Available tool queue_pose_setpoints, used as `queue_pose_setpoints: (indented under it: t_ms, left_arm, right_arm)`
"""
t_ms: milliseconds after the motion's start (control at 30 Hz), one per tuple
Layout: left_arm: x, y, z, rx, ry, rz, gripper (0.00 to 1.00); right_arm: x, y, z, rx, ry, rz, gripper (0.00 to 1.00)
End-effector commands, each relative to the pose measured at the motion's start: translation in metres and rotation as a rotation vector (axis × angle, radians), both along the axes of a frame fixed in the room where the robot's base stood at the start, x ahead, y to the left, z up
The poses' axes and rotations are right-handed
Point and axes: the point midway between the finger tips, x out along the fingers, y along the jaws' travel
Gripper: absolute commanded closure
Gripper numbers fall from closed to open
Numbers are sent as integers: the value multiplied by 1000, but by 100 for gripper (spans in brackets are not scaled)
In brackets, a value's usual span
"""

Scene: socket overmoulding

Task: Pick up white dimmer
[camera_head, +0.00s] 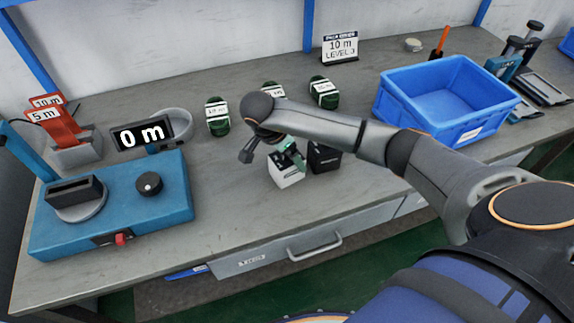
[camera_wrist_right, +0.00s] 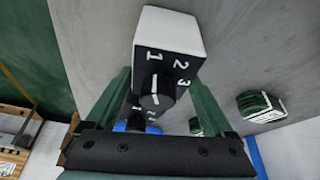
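The white dimmer (camera_head: 286,174), a white box with a black numbered face, stands on the workbench near its front edge. The right wrist view shows the white dimmer (camera_wrist_right: 170,30) with its black knob between my right gripper's green fingers. My right gripper (camera_head: 288,152) reaches down over it in the head view. The fingers (camera_wrist_right: 162,88) look spread on either side of the dimmer; contact is unclear. A black dimmer (camera_head: 323,157) stands just to the right of the white one in the head view. My left gripper is not in view.
Green-and-white cable coils (camera_head: 217,117) stand along the bench behind my arm. A blue crate (camera_head: 445,98) is at the right.

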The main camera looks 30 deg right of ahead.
Motion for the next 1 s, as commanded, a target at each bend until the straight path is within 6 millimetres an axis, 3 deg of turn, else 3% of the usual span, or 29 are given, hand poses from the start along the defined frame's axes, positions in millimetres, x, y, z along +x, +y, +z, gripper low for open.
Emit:
queue_pose_setpoints:
  t_ms: [67, 467, 767, 1000]
  left_arm:
    - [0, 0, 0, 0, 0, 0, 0]
    - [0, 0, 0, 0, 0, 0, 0]
    - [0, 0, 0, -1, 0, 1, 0]
    - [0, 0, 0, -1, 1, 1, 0]
  right_arm:
    - [0, 0, 0, 0, -1, 0, 33]
    - [0, 0, 0, 0, 0, 0, 78]
    - [1, 0, 3, 0, -2, 0, 79]
    - [2, 0, 27, 0, -5, 0, 79]
